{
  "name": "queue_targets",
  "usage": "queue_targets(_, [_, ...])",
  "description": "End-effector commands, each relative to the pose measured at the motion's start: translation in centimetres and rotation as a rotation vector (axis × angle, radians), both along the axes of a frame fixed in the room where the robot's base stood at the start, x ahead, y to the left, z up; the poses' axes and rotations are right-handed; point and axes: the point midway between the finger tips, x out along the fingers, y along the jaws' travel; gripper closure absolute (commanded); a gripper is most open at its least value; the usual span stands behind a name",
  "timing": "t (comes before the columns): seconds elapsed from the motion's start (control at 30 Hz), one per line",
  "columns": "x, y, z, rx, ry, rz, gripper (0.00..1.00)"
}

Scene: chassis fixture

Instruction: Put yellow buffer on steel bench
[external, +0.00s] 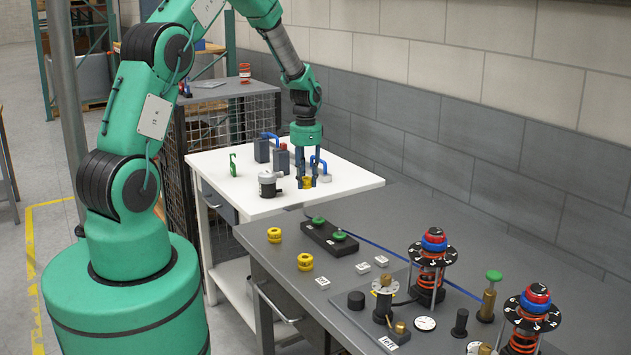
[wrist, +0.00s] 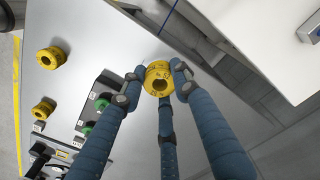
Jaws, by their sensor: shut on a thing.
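My gripper (external: 307,185) is shut on a yellow buffer (external: 307,182), a short ring-like part with a dark hole. In the wrist view the buffer (wrist: 158,77) sits between the blue-grey fingertips (wrist: 158,88). In the external view it appears in front of the white table's right part; its exact height is hard to tell. The steel bench (external: 392,222) is the grey one nearer the camera. Two more yellow buffers, one farther (external: 274,234) and one nearer (external: 305,261), stand on its left part. They also show at the left of the wrist view.
The white table (external: 225,180) holds grey padlocks with blue shackles, a green hook (external: 233,165) and a silver-black part (external: 268,184). The bench holds a black green-button box (external: 330,237), white tags and spring assemblies (external: 432,265). Its far-right back area is bare.

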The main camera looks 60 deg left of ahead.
Motion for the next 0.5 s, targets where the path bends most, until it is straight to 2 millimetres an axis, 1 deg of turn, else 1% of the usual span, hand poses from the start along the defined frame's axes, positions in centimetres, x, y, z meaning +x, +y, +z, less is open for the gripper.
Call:
queue_targets(0.03, [-1.0,-1.2,0.1,-0.001,0.001,-0.012,0.94])
queue_targets(0.27, [-5.2,-5.7,-0.2,-0.001,0.002,-0.058,0.94])
queue_targets(0.5, [-10.2,-10.2,-0.6,0.0,0.002,-0.106,0.94])
